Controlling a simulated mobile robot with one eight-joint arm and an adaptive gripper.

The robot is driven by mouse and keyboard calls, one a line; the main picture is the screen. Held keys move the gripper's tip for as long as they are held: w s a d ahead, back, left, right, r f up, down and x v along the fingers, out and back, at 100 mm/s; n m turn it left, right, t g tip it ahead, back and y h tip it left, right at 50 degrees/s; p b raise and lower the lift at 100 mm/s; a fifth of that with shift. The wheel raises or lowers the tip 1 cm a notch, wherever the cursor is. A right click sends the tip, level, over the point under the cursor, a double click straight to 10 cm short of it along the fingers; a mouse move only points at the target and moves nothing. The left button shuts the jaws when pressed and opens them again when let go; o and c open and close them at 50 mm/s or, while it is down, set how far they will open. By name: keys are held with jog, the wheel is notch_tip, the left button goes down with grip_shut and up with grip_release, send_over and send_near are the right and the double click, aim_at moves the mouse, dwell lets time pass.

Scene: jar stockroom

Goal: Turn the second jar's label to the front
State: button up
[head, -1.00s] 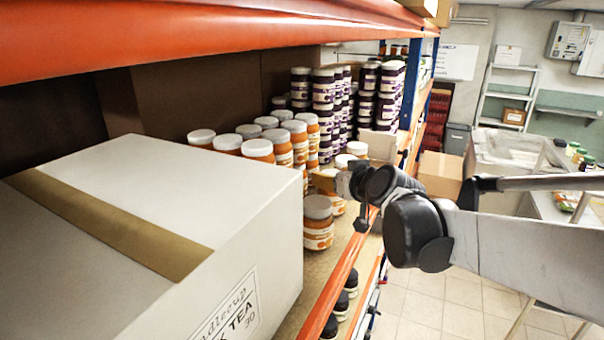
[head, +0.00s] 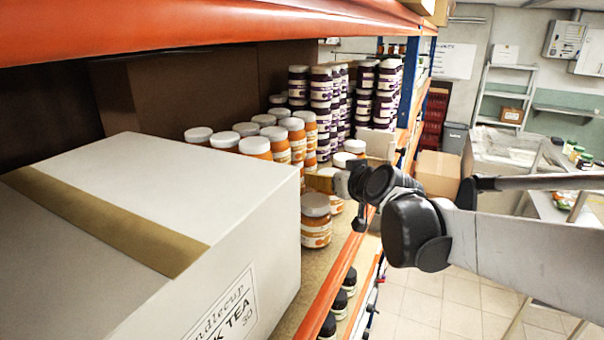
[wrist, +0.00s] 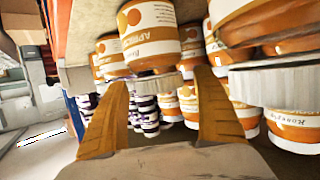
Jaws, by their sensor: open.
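A short row of orange jars with white lids and white labels stands along the shelf's front edge in the head view. The nearest jar (head: 316,226) shows part of its label. The second jar (head: 336,205) stands just behind it, partly hidden by it and by my gripper (head: 338,182). In the wrist view, which is upside down, my gripper (wrist: 162,80) is open. A jar (wrist: 150,35) with an apricot label facing the camera shows beyond and between its fingertips, lid downward in the picture. I cannot tell whether the fingers touch it.
A large white carton (head: 190,210) fills the shelf's near left. Several more orange jars (head: 255,148) stand deeper in, with stacked purple jars (head: 322,90) beyond. A large jar (wrist: 265,30) crowds the right in the wrist view. The orange shelf edge (head: 340,285) borders the open aisle.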

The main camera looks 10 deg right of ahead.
jog(key=v, duration=1.2)
